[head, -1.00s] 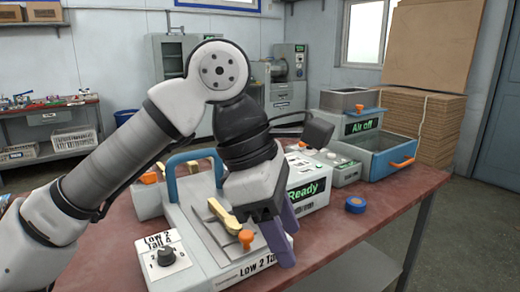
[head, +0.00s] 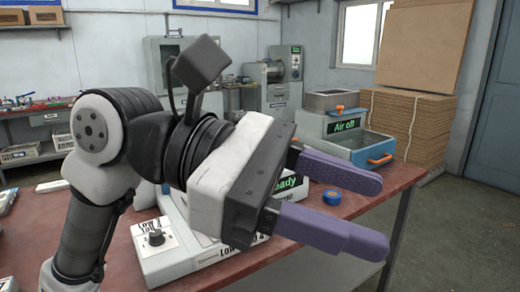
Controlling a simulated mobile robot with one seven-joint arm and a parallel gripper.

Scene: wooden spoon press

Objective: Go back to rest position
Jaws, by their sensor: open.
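My gripper (head: 358,212) has two purple fingers spread apart and nothing between them. It is raised above the front of the table and points to the right. The press machine (head: 165,262), white with a dial and a "Low" label, stands on the table behind my gripper. My arm and gripper hide most of it, including its blue handle and the spoon seen earlier. A green "Ready" display (head: 287,184) shows partly behind the gripper.
The red-brown table (head: 400,180) bears a blue tape roll (head: 332,197) to the right of the press. An "Air off" unit (head: 343,125) with a blue bin (head: 372,152) stands at its back right. Stacked boards (head: 425,125) stand behind. The floor at right is clear.

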